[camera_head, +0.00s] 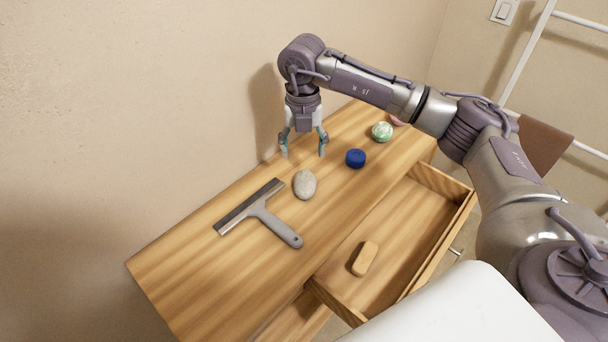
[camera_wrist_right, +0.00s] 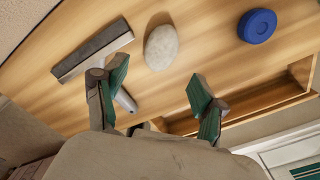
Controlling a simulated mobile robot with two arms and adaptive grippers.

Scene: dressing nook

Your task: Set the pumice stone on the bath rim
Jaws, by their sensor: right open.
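The pumice stone, seemingly the grey oval stone (camera_head: 305,185), lies on the wooden dresser top between a squeegee and a blue round tin. It also shows in the right wrist view (camera_wrist_right: 161,47), beyond the fingertips. My right gripper (camera_head: 303,150) points down with its fingers spread, above the dresser near the wall. It is empty and apart from the stone. No bath rim can be made out in either view. My left gripper is not in view.
The squeegee (camera_head: 262,213) lies left of the stone. The blue tin (camera_head: 355,158) and a green-and-white ball (camera_head: 382,131) lie to the right, with a pink thing partly behind my arm. The open drawer (camera_head: 404,222) holds a tan bar (camera_head: 364,258). The dresser's near-left top is clear.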

